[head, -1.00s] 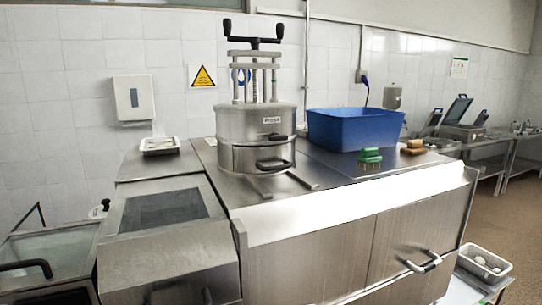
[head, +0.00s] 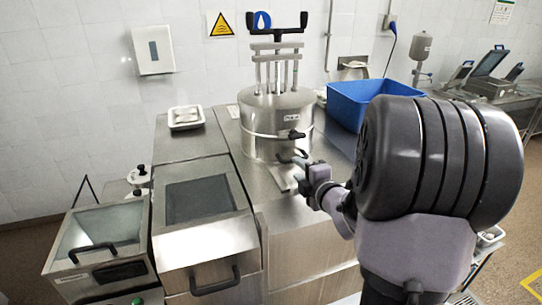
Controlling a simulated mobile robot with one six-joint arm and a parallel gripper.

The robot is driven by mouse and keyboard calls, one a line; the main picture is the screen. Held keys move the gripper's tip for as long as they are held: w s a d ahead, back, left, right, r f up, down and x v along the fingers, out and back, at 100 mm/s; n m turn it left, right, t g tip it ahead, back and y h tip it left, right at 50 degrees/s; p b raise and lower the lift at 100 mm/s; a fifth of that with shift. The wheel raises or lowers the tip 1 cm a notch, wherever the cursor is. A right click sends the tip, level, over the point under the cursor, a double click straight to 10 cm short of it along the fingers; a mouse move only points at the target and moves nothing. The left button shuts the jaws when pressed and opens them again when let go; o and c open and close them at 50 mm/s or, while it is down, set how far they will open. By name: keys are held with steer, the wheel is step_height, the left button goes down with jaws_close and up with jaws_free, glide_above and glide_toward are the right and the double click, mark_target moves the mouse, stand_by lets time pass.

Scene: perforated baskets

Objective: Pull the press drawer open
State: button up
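The press (head: 290,102) is a steel cylinder with posts and a black T-handle on top, standing on the steel counter. Its drawer (head: 262,150) is the lower section and looks closed. A black drawer handle (head: 287,156) sticks out at its front, below a second black handle (head: 290,134) higher on the cylinder. My gripper (head: 302,167) is at the drawer handle's right end, close to it or touching. The fingers are small and partly overlapped by the handle, so I cannot tell whether they are open or shut on it.
My dark arm fills the right side and covers part of the counter and the blue bin (head: 350,100). A white tray (head: 186,117) stands on the left counter.

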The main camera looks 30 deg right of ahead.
mark_target(290, 162)
steer(key=x, duration=0.6)
steer(key=shift+p, duration=0.3)
steer(key=shift+c, duration=0.2)
jaws_close()
stand_by(0.8)
